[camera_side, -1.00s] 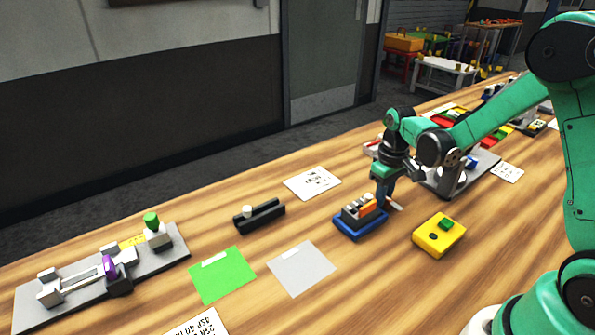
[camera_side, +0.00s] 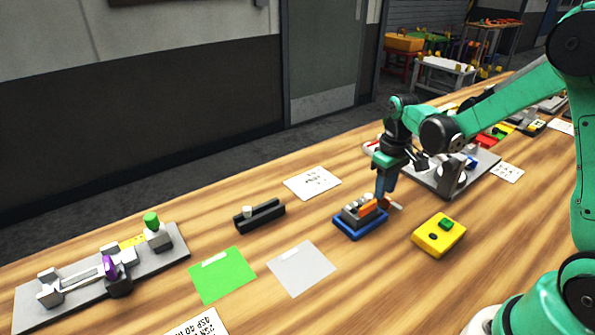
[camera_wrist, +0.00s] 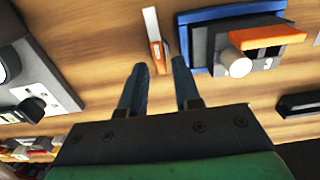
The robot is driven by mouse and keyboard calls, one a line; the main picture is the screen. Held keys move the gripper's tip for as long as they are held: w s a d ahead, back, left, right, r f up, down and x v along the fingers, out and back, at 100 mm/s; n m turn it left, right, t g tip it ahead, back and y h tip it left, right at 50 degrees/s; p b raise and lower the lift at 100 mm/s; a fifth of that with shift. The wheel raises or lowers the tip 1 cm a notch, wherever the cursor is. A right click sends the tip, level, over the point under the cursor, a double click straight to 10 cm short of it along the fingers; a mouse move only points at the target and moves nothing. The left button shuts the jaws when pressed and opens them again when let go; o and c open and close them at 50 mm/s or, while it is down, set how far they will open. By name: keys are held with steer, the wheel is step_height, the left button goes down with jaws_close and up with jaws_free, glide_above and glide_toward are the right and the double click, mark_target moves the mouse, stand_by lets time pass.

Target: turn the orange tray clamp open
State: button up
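The orange clamp (camera_side: 369,209) is a small bar on the grey block of the blue tray (camera_side: 364,232), which stands on the bench right of centre. In the wrist view the orange clamp (camera_wrist: 272,34) lies across the top of the grey block, on the blue tray (camera_wrist: 194,38). My gripper (camera_side: 382,198) points down just beside the tray's right end. Contact in the side view cannot be told.
A small white-and-orange item (camera_wrist: 153,35) lies beside the tray, ahead of my fingers. A yellow box (camera_side: 439,235) with a green button is at right. A black holder (camera_side: 260,216) is at left. A grey plate with fixtures (camera_side: 470,172) stands behind my gripper.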

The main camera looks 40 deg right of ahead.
steer(key=shift+r, duration=1.75)
steer(key=a+r+t, duration=0.1)
steer(key=s+a+r+t, duration=0.1)
steer(key=a+r, duration=0.1)
steer(key=s+a+r, duration=0.1)
steer(key=r, duration=0.1)
steer(key=shift+a+t+h, duration=0.3)
steer(key=shift+a+t, duration=0.1)
steer(key=s+a+r+t, duration=0.2)
steer(key=s+a+t, duration=0.2)
steer(key=a, duration=0.2)
steer(key=shift+s+r, duration=0.15)
